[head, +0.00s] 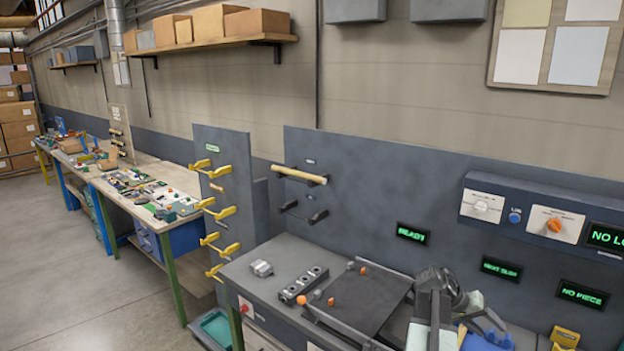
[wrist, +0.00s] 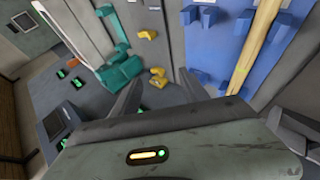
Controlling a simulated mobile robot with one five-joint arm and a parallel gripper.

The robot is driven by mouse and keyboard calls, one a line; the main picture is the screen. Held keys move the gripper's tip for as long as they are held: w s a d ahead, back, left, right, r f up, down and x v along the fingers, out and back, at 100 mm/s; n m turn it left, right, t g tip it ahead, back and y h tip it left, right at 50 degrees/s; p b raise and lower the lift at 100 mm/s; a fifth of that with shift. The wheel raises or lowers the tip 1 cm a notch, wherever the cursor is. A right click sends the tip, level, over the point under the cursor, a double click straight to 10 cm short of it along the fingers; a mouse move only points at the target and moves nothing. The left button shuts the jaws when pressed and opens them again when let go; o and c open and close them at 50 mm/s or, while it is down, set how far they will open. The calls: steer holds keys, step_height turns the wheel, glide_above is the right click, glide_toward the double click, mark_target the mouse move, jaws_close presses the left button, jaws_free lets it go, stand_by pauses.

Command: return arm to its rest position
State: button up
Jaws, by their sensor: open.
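My gripper (wrist: 160,92) shows in the wrist view with its two dark fingers spread apart and nothing between them. Its wide grey-green housing fills the bottom of that view. In the head view a dark jointed assembly stands at the lower right over the bench; I cannot tell which part of it is my arm. A pale wooden rod (head: 300,175) lies across dark pegs on the grey back panel. In the wrist view a wooden rod (wrist: 255,45) rests on blue holders, off to the right of my fingers and apart from them.
The grey bench (head: 240,275) carries a dark plate (head: 358,300) and a block with round holes (head: 299,284). Yellow hooks (head: 222,212) jut from a panel at its left. Displays read READY (head: 411,233) and NO PIECE (head: 583,294). Open floor (head: 60,270) lies at left.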

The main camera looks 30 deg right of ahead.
steer(key=w+a+f+n+t+h+b, duration=0.1)
steer(key=w+a+f, duration=0.1)
steer(key=w+a, duration=0.35)
steer(key=w+a+f+n+t+b, duration=0.1)
steer(key=w+a+f+n+b, duration=0.15)
steer(key=w, duration=0.65)
steer(key=w+a+f+n+t+y+b, duration=0.1)
steer(key=w+a+f+t+b, duration=0.15)
steer(key=w+a, duration=0.55)
steer(key=w+a+f+n+t+b, duration=0.15)
steer(key=w+a+f, duration=0.3)
steer(key=a, duration=0.85)
steer(key=a+f+n+y+b, duration=0.1)
steer(key=a+f+n+y, duration=0.1)
steer(key=a, duration=1.4)
steer(key=a+f+n+y+b, duration=0.1)
steer(key=a+f+n+y, duration=0.2)
steer(key=a, duration=1.3)
steer(key=f+y, duration=0.1)
steer(key=y, duration=0.1)
steer(key=shift+s+f+n+y, duration=0.3)
steer(key=shift+f+y, duration=0.1)
